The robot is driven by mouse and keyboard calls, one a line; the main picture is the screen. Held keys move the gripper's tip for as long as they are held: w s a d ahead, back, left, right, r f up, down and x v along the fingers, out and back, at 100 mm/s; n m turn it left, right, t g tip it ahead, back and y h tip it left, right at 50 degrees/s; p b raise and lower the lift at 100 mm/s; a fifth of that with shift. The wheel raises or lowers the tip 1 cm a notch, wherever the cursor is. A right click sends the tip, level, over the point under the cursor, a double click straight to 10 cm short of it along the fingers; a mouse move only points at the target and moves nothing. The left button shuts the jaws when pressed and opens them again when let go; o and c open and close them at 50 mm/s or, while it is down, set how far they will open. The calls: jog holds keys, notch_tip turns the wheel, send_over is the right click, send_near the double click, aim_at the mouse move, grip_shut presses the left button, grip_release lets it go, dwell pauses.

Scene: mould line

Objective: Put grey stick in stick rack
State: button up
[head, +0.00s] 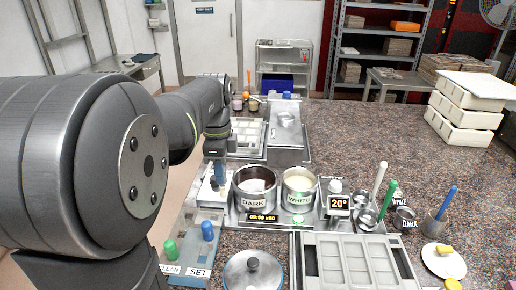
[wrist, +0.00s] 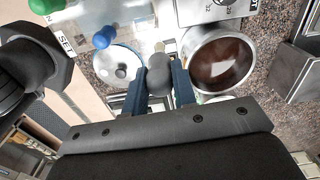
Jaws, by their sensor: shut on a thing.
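My gripper (wrist: 158,88) is shut on a grey stick, whose rounded grey end (wrist: 158,74) shows between the two dark blue fingers in the wrist view. In the head view the blue fingers of my gripper (head: 220,171) hang just left of the DARK pot. The stick's lower part is hidden. A small pale stand (head: 206,195) is below my gripper there; it may be the stick rack, but I cannot tell for sure. The DARK pot (head: 254,203) shows beside the fingers in the wrist view, with brown liquid inside (wrist: 218,65).
The WHITE pot (head: 299,198) stands right of the DARK one. A panel marked CLEAN and SET (head: 188,271) bears green and blue knobs. A lid (head: 254,277) and a mould tray (head: 352,240) lie nearer.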

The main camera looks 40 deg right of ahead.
jog(key=shift+s+a+f, duration=0.15)
jog(key=shift+a+f, duration=1.8)
jog(key=shift+f, duration=0.25)
notch_tip(320, 180, down, 6)
dwell(1.3)
jog(key=o, duration=1.5)
jog(key=shift+c, duration=0.2)
